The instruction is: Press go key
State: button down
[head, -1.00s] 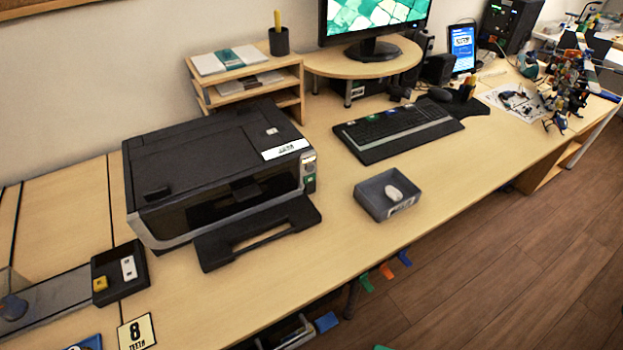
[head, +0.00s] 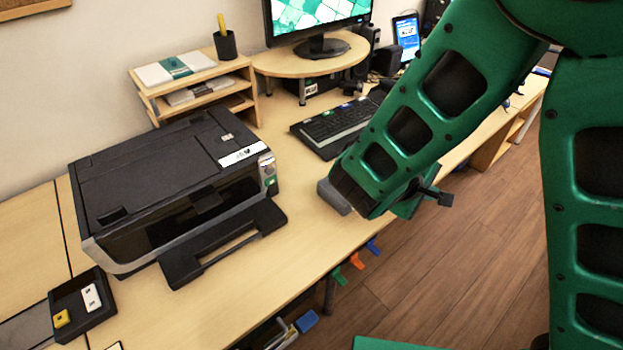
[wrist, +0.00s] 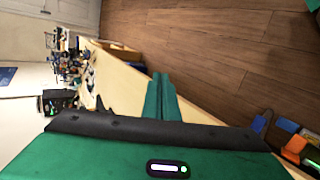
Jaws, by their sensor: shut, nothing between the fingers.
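No key marked "go" can be read from here. The black keyboard (head: 325,130) lies in front of the monitor stand in the head view, with a few coloured keys along its back row; my arm covers its right part.
The grey tray (head: 333,196) is mostly hidden behind my arm. A wooden shelf (head: 150,90) and monitor (head: 318,20) stand at the back. A black box with yellow and white keys (head: 82,305) sits front left. Coloured clips (head: 356,261) hang at the front edge.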

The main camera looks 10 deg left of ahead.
aim_at(271, 181)
jog(key=s+a+f+n+t+y, duration=0.1)
jog(key=a+n, duration=0.4)
jog(key=a, duration=0.5)
jog(key=s+a+f+n+t+y, duration=0.1)
jog(key=s+a+n+t+y, duration=0.3)
jog(key=a, duration=0.6)
jog(key=s+a+f+n+t+y, duration=0.2)
jog(key=s+a+n+t+y, duration=0.1)
jog(key=a, duration=0.7)
jog(key=shift+s+n+t, duration=0.2)
jog(key=shift+s+n, duration=0.05)
jog(key=shift+n, duration=0.45)
jog(key=shift+s+n+t, duration=0.2)
jog(key=shift+n, duration=0.5)
jog(key=shift+w+a, duration=0.1)
jog(key=shift+w+a, duration=1.45)
jog(key=shift+a, duration=0.15)
jog(key=shift+w+a, duration=1.4)
jog(key=shift+a, duration=0.2)
jog(key=shift+w+a+r, duration=0.1)
jog(key=shift+a, duration=0.05)
jog(key=shift+w+a, duration=0.15)
